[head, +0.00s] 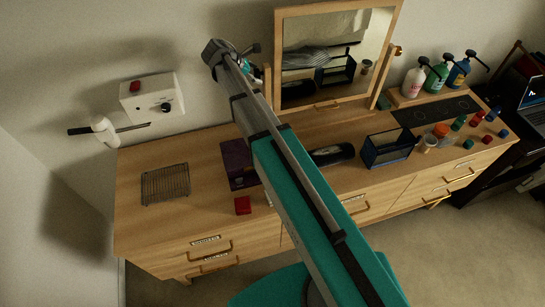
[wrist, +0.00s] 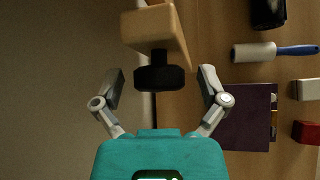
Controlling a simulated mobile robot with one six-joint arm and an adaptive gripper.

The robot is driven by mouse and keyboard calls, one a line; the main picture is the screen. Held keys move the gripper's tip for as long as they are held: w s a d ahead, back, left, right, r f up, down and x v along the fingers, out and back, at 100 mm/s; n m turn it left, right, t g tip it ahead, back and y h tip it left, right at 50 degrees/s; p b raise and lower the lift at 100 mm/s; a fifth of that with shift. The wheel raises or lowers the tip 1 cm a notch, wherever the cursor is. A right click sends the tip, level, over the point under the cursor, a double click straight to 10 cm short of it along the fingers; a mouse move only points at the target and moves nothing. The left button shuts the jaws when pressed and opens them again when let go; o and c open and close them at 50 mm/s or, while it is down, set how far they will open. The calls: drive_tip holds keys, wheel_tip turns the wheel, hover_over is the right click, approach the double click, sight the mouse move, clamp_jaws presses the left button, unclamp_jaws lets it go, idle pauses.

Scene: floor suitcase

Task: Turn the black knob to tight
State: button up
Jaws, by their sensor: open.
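The black knob (wrist: 161,78) shows in the wrist view, mounted on the end of a light wooden post (wrist: 155,28). My gripper (wrist: 161,87) is open, with one finger on each side of the knob and a visible gap to each. In the head view, my gripper (head: 256,66) is at the left side of the wooden-framed mirror (head: 340,102). I cannot make out the knob clearly there, next to my arm. No tight marking is readable.
A white wall box (head: 152,96) with a red button and its own dark dial is left of my arm. Below are a wire rack (head: 165,184), a purple book-like box (head: 238,164) and a red block (head: 242,205). A lint roller (wrist: 268,51) lies on the dresser (head: 190,222).

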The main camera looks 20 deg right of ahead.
drive_tip(key=shift+w+n+g, duration=0.25)
drive_tip(key=shift+n+g, duration=0.25)
drive_tip(key=shift+g, duration=0.5)
drive_tip(key=p+v, duration=1)
drive_tip(key=v, duration=0.4)
drive_tip(key=s+d+f+m+y+b, duration=0.4)
drive_tip(key=s+f+m+b, duration=0.5)
drive_tip(key=s+f, duration=0.4)
drive_tip(key=s+d+f+m+y+b, duration=0.4)
drive_tip(key=s+f+m+b, duration=0.4)
drive_tip(key=s+f+b, duration=0.4)
drive_tip(key=shift+s+d+f+m+y, duration=0.2)
drive_tip(key=shift+s+f+m+y, duration=0.2)
drive_tip(key=shift+s+f, duration=0.45)
drive_tip(key=shift+w+f, duration=0.1)
drive_tip(key=shift+w, duration=0.05)
idle(0.4)
